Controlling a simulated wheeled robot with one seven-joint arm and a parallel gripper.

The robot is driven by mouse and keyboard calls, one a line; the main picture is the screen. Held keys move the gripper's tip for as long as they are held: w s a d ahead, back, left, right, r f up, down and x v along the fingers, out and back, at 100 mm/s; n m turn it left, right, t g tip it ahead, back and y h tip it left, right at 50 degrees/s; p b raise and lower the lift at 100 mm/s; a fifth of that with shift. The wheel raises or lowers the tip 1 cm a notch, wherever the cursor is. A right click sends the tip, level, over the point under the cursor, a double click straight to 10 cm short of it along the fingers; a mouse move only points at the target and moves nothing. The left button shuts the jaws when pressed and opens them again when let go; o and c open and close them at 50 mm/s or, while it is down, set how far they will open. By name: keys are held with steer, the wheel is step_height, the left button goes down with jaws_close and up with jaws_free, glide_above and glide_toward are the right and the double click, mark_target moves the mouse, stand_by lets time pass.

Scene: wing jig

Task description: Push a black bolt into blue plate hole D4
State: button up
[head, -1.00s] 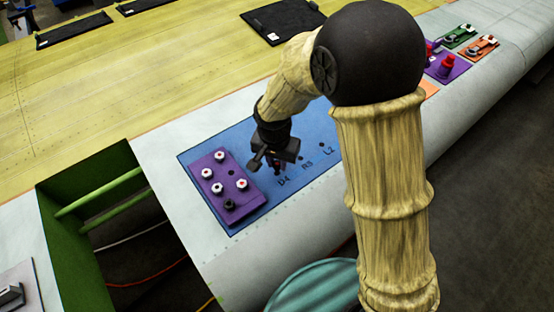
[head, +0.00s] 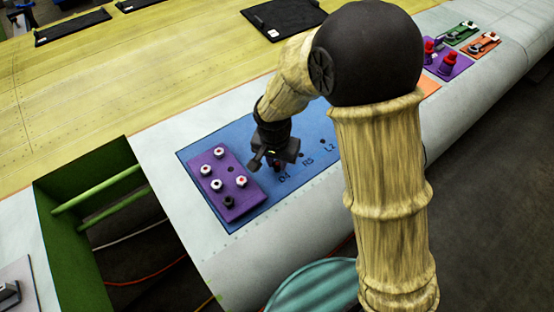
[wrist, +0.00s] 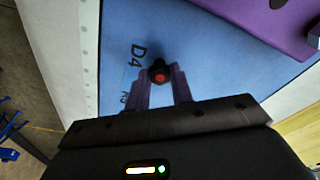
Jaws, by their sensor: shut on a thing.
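The blue plate (head: 240,132) lies on the pale wing skin and carries the labels D4, R5 and L2. My gripper (head: 277,165) points down over it beside the D4 label. In the wrist view my gripper (wrist: 161,82) is shut on a black bolt (wrist: 159,72) with a red top. The bolt is right beside the D4 label on the blue plate (wrist: 215,60). The D4 hole is hidden under the bolt and fingers. I cannot tell whether the bolt's tip is in the hole or just above it.
A purple block (head: 238,207) to the left holds several white-topped bolts and another black bolt (head: 229,202); one hole in it is empty. Red knobs on a purple plate (head: 454,66) stand farther right. An open green-walled bay (head: 85,170) lies left.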

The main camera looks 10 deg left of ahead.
steer(key=shift+f+b, duration=0.3)
steer(key=shift+f, duration=0.15)
steer(key=o, duration=1)
steer(key=shift+o, duration=0.2)
steer(key=shift+r, duration=0.1)
step_height(320, 180, up, 17)
steer(key=s+b, duration=0.2)
steer(key=shift+w+a, duration=0.15)
